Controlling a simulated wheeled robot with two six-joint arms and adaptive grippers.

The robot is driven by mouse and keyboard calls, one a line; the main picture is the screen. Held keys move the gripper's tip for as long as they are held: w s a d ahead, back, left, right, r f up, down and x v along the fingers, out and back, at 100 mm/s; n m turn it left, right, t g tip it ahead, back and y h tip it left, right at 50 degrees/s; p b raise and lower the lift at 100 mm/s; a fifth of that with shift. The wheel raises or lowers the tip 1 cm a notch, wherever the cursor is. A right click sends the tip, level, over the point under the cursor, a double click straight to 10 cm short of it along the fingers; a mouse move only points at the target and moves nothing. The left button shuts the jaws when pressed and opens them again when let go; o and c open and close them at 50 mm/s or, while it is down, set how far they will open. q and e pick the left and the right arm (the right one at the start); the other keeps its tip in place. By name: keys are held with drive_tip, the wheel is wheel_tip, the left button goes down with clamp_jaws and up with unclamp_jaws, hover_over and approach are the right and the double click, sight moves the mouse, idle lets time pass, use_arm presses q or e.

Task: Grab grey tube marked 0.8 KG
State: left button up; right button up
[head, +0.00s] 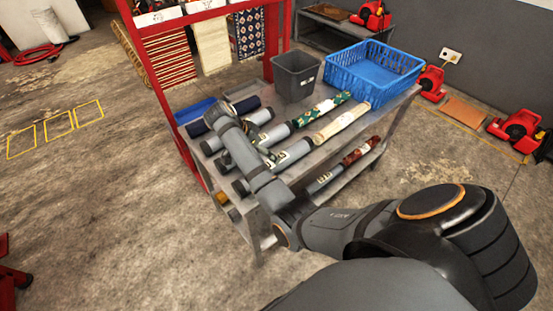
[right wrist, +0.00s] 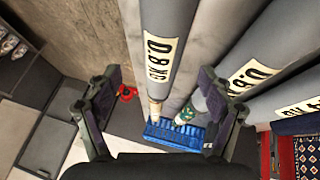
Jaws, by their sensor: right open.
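In the right wrist view a grey tube (right wrist: 165,40) has a cream label reading 0.8 KG. It runs between the open fingers of my right gripper (right wrist: 160,100), touching neither as far as I see. Its far end is cream. In the head view this looks like the grey tube with a cream roll (head: 293,154) on the metal table, partly covered by my right arm. The gripper's fingers are hard to make out there. My left gripper is out of view.
Neighbouring grey tubes (right wrist: 258,65) lie close beside it, one with a green patterned end (head: 325,108). A grey bin (head: 296,78) and blue crate (head: 375,68) stand at the table's back. A red-ended tube (head: 360,151) lies on the lower shelf.

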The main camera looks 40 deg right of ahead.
drive_tip(key=shift+d+f, duration=0.25)
drive_tip(key=shift+f, duration=0.15)
drive_tip(key=shift+s+f+b, duration=0.1)
drive_tip(key=shift+f+b, duration=0.25)
drive_tip(key=shift+f, duration=0.05)
drive_tip(key=b+x, duration=0.2)
drive_tip(key=shift+f+b, duration=0.35)
drive_tip(key=shift+f, duration=0.1)
drive_tip(key=shift+d+f+p, duration=0.3)
drive_tip(key=shift+d, duration=0.1)
drive_tip(key=shift+d+f, duration=0.15)
drive_tip(key=shift+f, duration=0.1)
drive_tip(key=shift+s+r, duration=0.1)
drive_tip(key=shift+c, duration=1.2)
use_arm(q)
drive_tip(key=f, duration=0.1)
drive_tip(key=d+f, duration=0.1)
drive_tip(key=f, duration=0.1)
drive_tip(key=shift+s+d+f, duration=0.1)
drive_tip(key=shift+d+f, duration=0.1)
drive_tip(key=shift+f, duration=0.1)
use_arm(e)
clamp_jaws()
